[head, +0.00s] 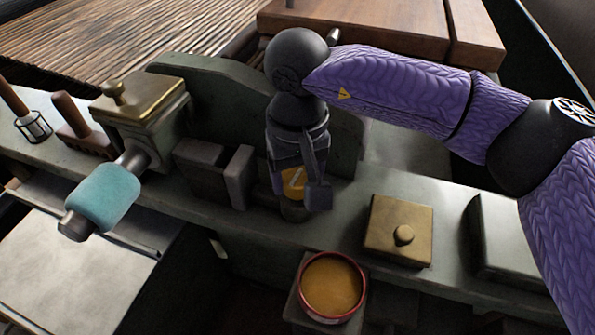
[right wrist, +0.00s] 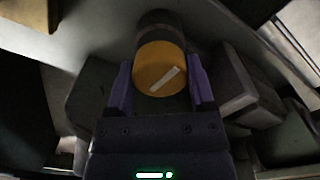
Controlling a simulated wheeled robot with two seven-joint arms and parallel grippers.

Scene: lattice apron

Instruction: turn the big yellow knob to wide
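The big yellow knob (right wrist: 160,68) shows in the right wrist view as a round yellow face with a pale, slanting pointer bar, on a dark cylindrical body. In the head view a small part of its face (head: 293,182) shows low at my right gripper (head: 297,190), which hides most of it. My right gripper (right wrist: 161,80) points down, with one purple finger on each side of the knob. Both fingers seem to lie against its sides, with no clear gap. Any scale or "wide" mark is not readable. My left gripper is not in view.
Grey blocks (head: 238,178) stand close left of my right gripper. A brass-lidded box (head: 140,97) with a teal handle (head: 103,197) is further left. A brass plate with a small knob (head: 399,230) lies right. A red-rimmed round tin (head: 331,286) is in front.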

